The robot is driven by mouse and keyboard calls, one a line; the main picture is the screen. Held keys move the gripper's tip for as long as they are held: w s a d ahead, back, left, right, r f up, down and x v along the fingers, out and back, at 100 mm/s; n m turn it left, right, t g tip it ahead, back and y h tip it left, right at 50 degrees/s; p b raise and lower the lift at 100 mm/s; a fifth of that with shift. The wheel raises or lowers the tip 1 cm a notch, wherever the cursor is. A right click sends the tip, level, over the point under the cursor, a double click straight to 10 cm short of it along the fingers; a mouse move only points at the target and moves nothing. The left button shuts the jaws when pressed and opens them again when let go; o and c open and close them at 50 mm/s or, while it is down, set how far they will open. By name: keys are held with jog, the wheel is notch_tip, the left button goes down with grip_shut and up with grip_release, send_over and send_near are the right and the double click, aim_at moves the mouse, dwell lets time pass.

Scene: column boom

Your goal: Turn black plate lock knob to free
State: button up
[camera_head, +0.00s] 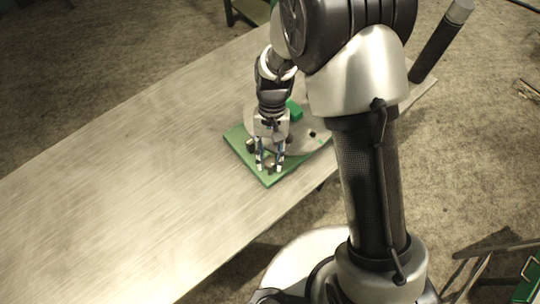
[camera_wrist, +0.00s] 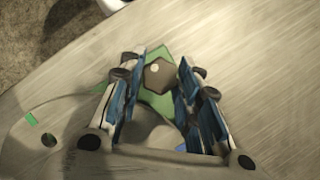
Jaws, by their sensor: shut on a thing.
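The lock knob (camera_wrist: 158,73) is a dark, six-sided piece with a pale dot on top, seen in the wrist view above a green plate. My gripper (camera_wrist: 160,70) has its blue-padded fingers on either side of the knob and is shut on it. In the head view my gripper (camera_head: 269,167) points down at the front corner of the green base plate (camera_head: 267,182). The knob is mostly hidden between the fingers there. Which way the knob is turned cannot be told.
A grey round disc (camera_head: 322,143) with a small black mark lies on the green plate, with a green block (camera_head: 295,111) at its back. The long table (camera_head: 130,160) is clear to the left. Its front edge runs close to the plate.

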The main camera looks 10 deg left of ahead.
jog(key=o, duration=0.8)
jog(key=v, duration=1.2)
jog(key=d+r+t, duration=0.2)
jog(key=d+r, duration=0.4)
jog(key=r, duration=0.1)
jog(key=s+d+r+t+b, duration=0.1)
jog(key=s+d+r+t, duration=0.1)
jog(key=s+d, duration=0.3)
jog(key=s+d+r+t+b, duration=0.1)
jog(key=s+d+r+t, duration=0.1)
jog(key=s+d, duration=0.2)
jog(key=s+d+r+m+t+b, duration=0.1)
jog(key=s+d+r+t, duration=0.1)
jog(key=s+d, duration=0.3)
jog(key=shift+s+d+r+t, duration=0.2)
jog(key=shift+s+d+t, duration=0.15)
jog(key=shift+t, duration=0.25)
